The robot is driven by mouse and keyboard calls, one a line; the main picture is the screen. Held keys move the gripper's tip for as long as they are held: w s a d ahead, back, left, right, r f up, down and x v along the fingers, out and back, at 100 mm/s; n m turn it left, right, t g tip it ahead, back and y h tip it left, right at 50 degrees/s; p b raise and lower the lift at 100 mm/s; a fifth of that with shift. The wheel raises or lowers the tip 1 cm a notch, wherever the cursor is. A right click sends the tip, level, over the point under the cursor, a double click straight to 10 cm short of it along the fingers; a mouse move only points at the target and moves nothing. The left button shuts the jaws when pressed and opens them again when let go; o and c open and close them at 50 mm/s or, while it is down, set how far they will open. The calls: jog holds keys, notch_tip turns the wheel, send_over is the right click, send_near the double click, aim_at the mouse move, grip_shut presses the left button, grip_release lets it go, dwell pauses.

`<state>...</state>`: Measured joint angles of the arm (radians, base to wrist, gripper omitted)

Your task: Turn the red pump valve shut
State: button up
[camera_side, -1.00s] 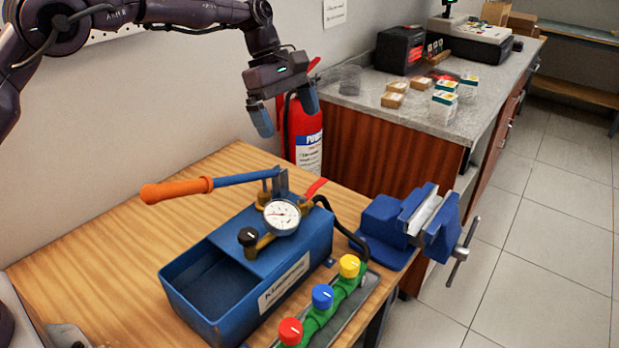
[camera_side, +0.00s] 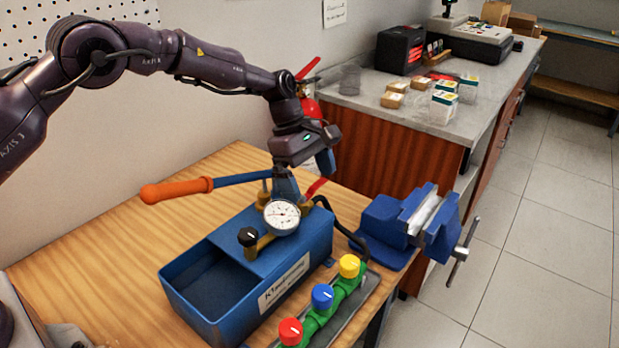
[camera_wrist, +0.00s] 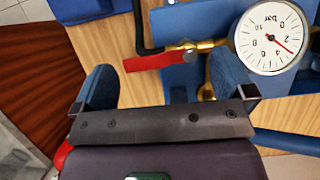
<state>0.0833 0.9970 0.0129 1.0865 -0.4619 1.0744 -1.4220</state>
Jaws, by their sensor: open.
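The red pump valve is a flat red lever (camera_side: 317,187) on a brass fitting behind the gauge (camera_side: 282,216) of the blue test pump (camera_side: 318,236). In the wrist view the red lever (camera_wrist: 152,63) lies ahead of and between my two blue fingers, pointing left from its pivot. My gripper (camera_side: 305,174) is open and empty, close above the lever. It also shows in the wrist view (camera_wrist: 160,80), with a finger on each side of the lever's line. I see no contact with the lever. The brass fitting is partly hidden by my gripper in the side view.
The orange-gripped pump handle (camera_side: 178,190) reaches left from the pump, near my gripper. A blue vise (camera_side: 405,225) stands to the right. A green manifold (camera_side: 322,312) with red, blue and yellow knobs is in front. The bench's left part is clear.

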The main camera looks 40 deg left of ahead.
jog(key=shift+d+f, duration=0.1)
jog(key=shift+f, duration=0.2)
jog(key=c, duration=0.8)
